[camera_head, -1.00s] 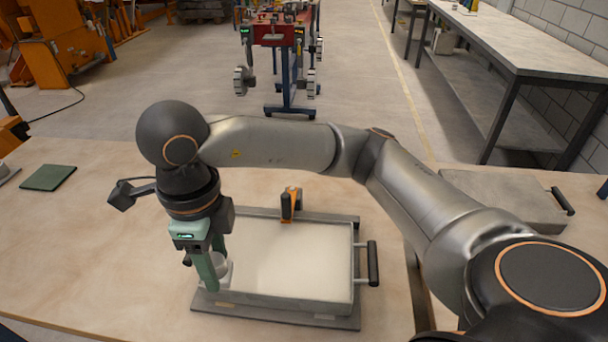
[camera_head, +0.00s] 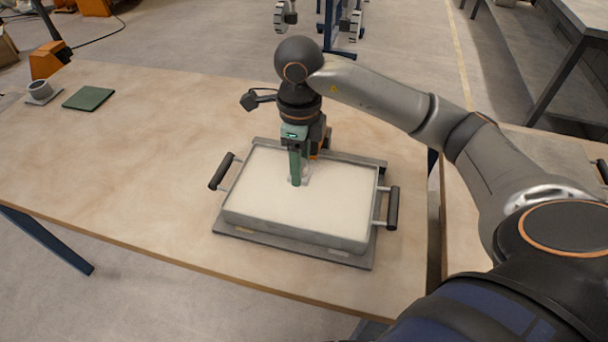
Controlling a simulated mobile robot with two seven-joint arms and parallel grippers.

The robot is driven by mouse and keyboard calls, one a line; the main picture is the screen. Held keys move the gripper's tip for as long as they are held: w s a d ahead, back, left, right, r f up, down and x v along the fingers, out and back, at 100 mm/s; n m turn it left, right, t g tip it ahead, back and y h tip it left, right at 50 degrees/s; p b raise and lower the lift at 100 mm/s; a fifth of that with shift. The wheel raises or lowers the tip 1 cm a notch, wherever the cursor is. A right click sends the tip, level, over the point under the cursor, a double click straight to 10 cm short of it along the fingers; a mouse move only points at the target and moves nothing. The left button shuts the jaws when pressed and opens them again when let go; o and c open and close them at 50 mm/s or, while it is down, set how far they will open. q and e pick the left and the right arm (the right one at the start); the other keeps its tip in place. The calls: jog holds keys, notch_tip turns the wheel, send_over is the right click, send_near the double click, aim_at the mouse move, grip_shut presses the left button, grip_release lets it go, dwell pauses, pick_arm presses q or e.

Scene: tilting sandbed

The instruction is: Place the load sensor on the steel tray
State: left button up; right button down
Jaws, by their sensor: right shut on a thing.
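My right gripper (camera_head: 297,182) points straight down over the middle of a shallow tray (camera_head: 290,236) filled with pale sand. Its green fingers are shut on a small pale piece (camera_head: 305,174), seemingly the load sensor, which blends into the sand. I cannot tell whether it touches the sand. The filled tray has grey metal walls and a black handle at each side, and sits on a flat grey plate (camera_head: 361,258); I take it for the steel tray. An orange-and-black part (camera_head: 317,150) at its back edge is mostly hidden behind my gripper. My left gripper is out of view.
A flat grey piece (camera_head: 555,155) lies on the right-hand table. The wooden table (camera_head: 150,170) left of the tray is clear.

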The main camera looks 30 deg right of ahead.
aim_at(304, 176)
jog(key=shift+w+d+f, duration=0.2)
jog(key=shift+d+f, duration=0.2)
jog(key=shift+f, duration=0.1)
jog(key=shift+w+d+f, duration=0.1)
jog(key=shift+d+f, duration=0.05)
jog(key=shift+f, duration=0.8)
jog(key=shift+d+f, duration=0.1)
jog(key=shift+f, duration=0.8)
jog(key=shift+f, duration=0.2)
jog(key=shift+c, duration=1.4)
grip_release()
jog(key=shift+r, duration=0.15)
notch_tip(304, 176, up, 12)
jog(key=shift+r+p, duration=0.1)
jog(key=shift+p, duration=0.5)
